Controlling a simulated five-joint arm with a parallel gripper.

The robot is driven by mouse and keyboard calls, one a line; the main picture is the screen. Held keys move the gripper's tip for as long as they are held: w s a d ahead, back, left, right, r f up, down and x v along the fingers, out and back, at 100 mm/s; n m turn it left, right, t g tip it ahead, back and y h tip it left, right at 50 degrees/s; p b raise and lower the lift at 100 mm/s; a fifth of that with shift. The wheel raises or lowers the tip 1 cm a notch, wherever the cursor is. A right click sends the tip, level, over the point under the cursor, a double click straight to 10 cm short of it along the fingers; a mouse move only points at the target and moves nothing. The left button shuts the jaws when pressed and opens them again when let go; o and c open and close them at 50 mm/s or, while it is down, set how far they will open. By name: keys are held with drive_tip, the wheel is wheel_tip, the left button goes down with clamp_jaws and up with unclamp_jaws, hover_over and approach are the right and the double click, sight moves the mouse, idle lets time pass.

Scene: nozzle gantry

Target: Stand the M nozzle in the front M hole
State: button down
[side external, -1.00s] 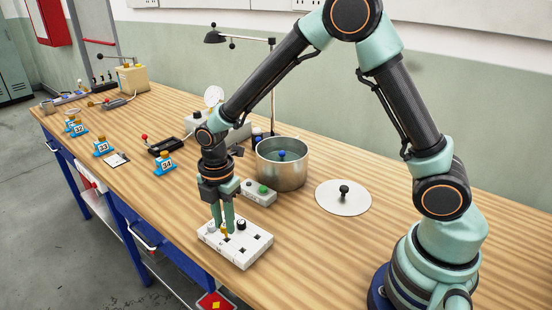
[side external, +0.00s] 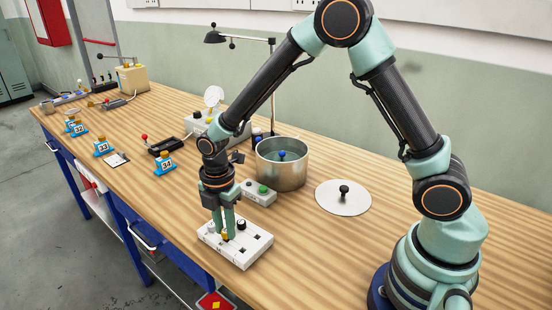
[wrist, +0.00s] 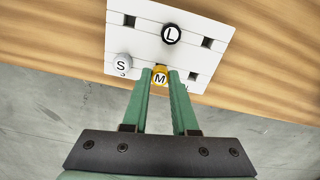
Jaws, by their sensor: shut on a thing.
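The white nozzle block (side external: 252,254) stands on the bench below my gripper (side external: 229,232). My gripper points down and is shut on the yellow M nozzle (side external: 225,237). In the wrist view the M nozzle (wrist: 160,76) sits upright between the fingertips, over the middle of the block's near row. The fingers hide the hole under it, so I cannot tell how deep it sits. The white S nozzle (wrist: 122,63) stands to its left in the same row. The black-rimmed L nozzle (wrist: 171,34) stands in the far row, behind the M nozzle.
Dark square holes show bare in the block, at its far left (wrist: 130,20) and far right (wrist: 207,42). A grey button box (side external: 259,192) and a metal pot (side external: 282,167) stand behind the block. A white disc lid (side external: 343,200) lies to the right. The bench's front edge is close to the block.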

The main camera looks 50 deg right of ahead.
drive_tip(key=shift+f, duration=0.55)
drive_tip(key=c, duration=0.6)
unclamp_jaws()
drive_tip(key=shift+r, duration=0.1)
drive_tip(key=shift+r, duration=3.4)
drive_tip(key=shift+r, duration=0.1)
